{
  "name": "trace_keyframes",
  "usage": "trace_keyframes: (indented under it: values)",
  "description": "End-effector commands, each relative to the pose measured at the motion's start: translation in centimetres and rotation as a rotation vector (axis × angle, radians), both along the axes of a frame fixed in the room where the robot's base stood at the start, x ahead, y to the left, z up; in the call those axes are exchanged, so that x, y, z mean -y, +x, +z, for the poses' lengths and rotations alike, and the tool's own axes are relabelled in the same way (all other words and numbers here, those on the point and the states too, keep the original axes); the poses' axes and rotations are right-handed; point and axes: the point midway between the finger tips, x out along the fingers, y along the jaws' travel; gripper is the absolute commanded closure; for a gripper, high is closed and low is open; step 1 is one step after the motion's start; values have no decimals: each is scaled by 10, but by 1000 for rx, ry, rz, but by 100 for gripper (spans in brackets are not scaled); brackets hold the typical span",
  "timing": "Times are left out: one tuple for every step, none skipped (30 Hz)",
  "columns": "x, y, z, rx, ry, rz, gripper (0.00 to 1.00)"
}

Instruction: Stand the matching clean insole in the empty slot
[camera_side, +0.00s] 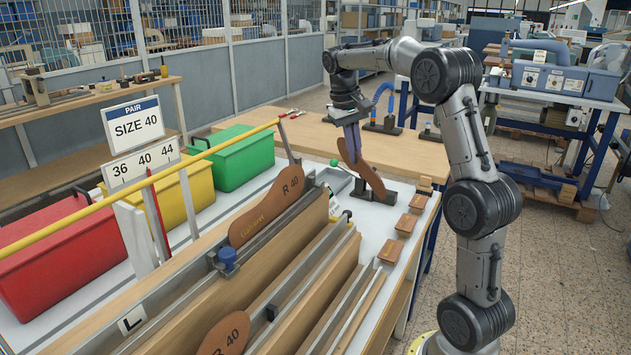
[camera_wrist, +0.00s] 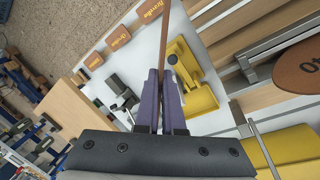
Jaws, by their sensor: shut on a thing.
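My gripper (camera_side: 352,138) is shut on a brown insole (camera_side: 365,172), held tilted in the air over the far end of the white bench. In the wrist view, the purple fingers (camera_wrist: 171,92) pinch the insole (camera_wrist: 164,40), which shows edge-on as a thin strip; its markings cannot be read. A brown insole marked R 40 (camera_side: 273,205) stands in the wooden rack (camera_side: 310,232). Another R 40 insole (camera_side: 227,336) shows at the bottom edge. A plate marked L (camera_side: 132,320) is on the rack's near end. The sign (camera_side: 136,121) reads PAIR, SIZE 40.
Red (camera_side: 62,255), yellow (camera_side: 190,195) and green (camera_side: 235,157) bins stand left of the rack, behind a yellow rail (camera_side: 130,203). Small brown blocks (camera_side: 390,251) line the bench's right edge. A yellow fixture (camera_wrist: 188,78) lies close beside the fingers in the wrist view.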

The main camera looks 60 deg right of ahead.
Motion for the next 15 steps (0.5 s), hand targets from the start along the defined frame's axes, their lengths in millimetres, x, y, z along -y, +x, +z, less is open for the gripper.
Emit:
trace_keyframes:
  values:
    - [-7, 6, 4, 6, 0, -11, 100]
    - [-13, 10, 7, 11, 1, -23, 100]
    - [-22, 16, 11, 15, 3, -45, 100]
    - [-30, 22, 15, 20, 4, -63, 100]
    - [-39, 27, 19, 25, 5, -85, 100]
    - [-53, 34, 26, 32, 7, -115, 100]
    - [-64, 39, 31, 36, 10, -142, 100]
    - [-76, 44, 36, 40, 13, -166, 100]
    - [-91, 50, 43, 45, 16, -200, 100]
    - [-103, 53, 48, 48, 17, -226, 100]
    - [-114, 56, 53, 49, 20, -249, 100]
    - [-128, 60, 59, 51, 23, -278, 100]
    - [-137, 61, 63, 52, 25, -299, 100]
    - [-147, 63, 67, 52, 26, -320, 100]
    - [-159, 65, 72, 53, 26, -344, 100]
